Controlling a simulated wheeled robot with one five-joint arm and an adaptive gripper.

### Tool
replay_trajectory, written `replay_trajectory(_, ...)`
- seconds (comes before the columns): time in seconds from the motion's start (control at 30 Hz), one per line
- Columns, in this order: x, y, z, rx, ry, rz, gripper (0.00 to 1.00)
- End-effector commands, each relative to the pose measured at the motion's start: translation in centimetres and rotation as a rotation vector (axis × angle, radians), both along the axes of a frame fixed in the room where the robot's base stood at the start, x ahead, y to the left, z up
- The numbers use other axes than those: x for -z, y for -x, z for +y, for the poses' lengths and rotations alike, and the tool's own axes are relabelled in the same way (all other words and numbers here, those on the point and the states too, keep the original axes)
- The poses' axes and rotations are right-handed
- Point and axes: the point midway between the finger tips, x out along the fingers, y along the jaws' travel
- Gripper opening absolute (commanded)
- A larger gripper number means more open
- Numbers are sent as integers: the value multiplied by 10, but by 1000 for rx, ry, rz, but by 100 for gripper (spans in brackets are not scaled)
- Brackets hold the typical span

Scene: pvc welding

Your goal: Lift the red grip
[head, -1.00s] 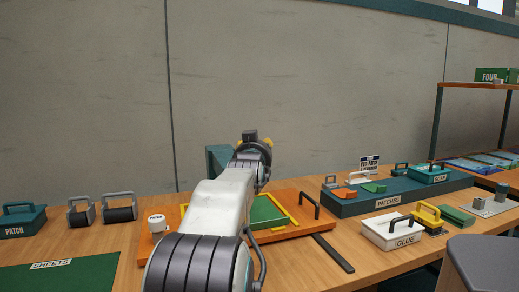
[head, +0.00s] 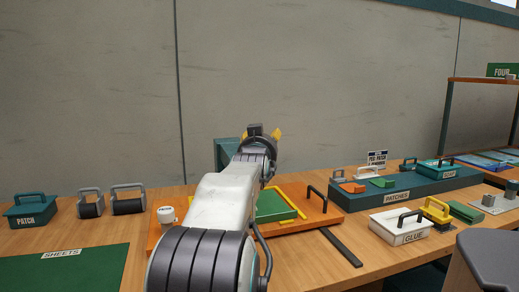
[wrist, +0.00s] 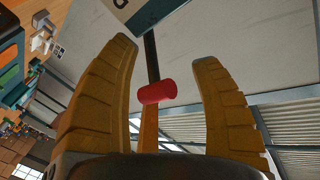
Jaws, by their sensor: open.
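The red grip (wrist: 157,93) is a short red cylinder on the end of a dark bar in the wrist view. It appears between the two yellow fingers of my gripper (wrist: 167,50), with visible space on both sides. My gripper is open and empty. I cannot tell how far beyond the fingertips the grip lies. In the head view my gripper (head: 261,133) is raised above the bench, against the grey wall. The red grip is not visible in the head view.
The wooden bench holds an orange tray (head: 318,222) with a green sheet, a white glue box (head: 385,229), a teal patch box (head: 33,212), two rollers (head: 91,207) and a long patches block (head: 370,198). A teal block (head: 224,152) stands behind my arm.

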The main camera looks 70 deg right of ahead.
Motion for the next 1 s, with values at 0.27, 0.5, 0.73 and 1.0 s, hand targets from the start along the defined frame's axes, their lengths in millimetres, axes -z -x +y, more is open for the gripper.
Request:
replay_trajectory(0.27,-2,8,40,-1,1,0,58)
replay_trajectory(0.5,-2,15,77,-2,2,0,58)
replay_trajectory(0.73,-2,20,100,-3,0,0,58)
replay_trajectory(1.0,-2,22,109,-4,-1,0,58)
